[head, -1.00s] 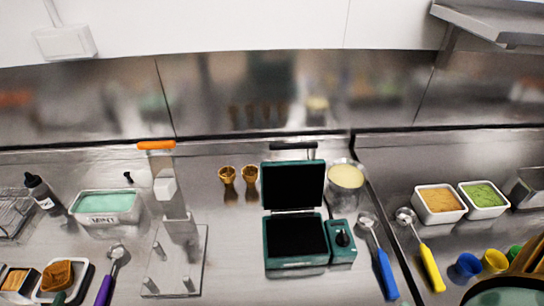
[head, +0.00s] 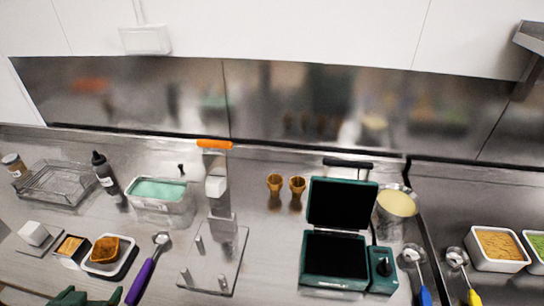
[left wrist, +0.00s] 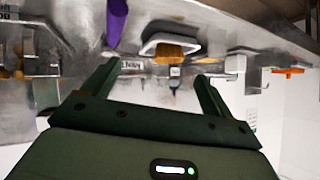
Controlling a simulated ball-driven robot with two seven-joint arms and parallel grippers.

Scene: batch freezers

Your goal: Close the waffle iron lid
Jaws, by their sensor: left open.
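The dark green waffle iron (head: 335,262) stands on the steel counter, right of centre in the head view. Its lid (head: 342,204) is raised and stands almost upright, showing the black inner plate. A dark handle (head: 347,163) is at the lid's top edge. A control box with a black knob (head: 383,264) is on its right side. My left gripper (left wrist: 160,80) is open in the left wrist view, with nothing between its fingers. In the head view only a dark green part of it shows at the bottom left, well left of the waffle iron. My right gripper is out of view.
Left of the iron is an acrylic stand (head: 215,268) with an orange-topped post behind it. Two waffle cones (head: 275,184) stand behind. A cream-filled tub (head: 398,203) is close behind the iron's right side. A purple-handled scoop (head: 143,280) lies near my left gripper.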

